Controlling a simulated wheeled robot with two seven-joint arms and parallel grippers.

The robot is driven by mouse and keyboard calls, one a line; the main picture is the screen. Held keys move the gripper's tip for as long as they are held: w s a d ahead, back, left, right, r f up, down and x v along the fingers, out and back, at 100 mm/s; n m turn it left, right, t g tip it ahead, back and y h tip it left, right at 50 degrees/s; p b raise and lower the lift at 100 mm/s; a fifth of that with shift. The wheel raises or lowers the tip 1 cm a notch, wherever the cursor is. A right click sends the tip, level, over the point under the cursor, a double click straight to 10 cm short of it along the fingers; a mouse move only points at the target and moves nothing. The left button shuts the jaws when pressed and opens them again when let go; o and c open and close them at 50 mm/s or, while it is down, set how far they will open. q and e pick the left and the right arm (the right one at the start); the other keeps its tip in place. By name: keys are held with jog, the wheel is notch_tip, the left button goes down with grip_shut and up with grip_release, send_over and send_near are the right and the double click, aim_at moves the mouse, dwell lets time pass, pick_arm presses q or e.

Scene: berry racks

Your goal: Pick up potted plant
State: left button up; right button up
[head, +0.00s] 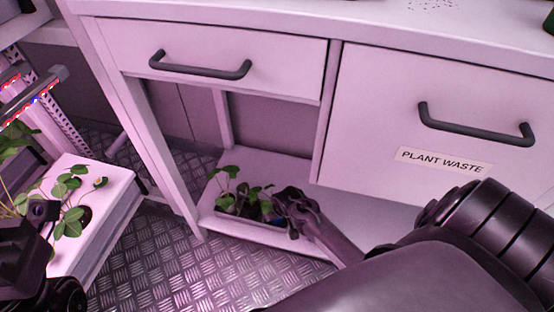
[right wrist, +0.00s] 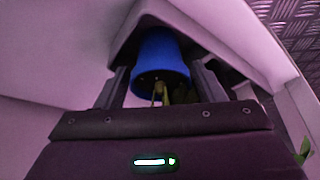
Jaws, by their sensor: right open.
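A potted plant with green leaves (head: 232,174) stands on the low shelf under the drawer in the head view. My right gripper (head: 283,208) reaches in at the plant's right side, and a small bit of blue shows beside it.
The low shelf (head: 290,245) is enclosed by the cabinet's legs. Above are a drawer (head: 215,45) and a larger front labelled "PLANT WASTE" (head: 445,161). A white planter (head: 112,205) with plants stands at the left. The metal floor (head: 165,265) between is clear.

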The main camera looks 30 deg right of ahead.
jog(key=c, duration=0.8)
jog(key=shift+o, duration=0.2)
jog(key=shift+r, duration=0.1)
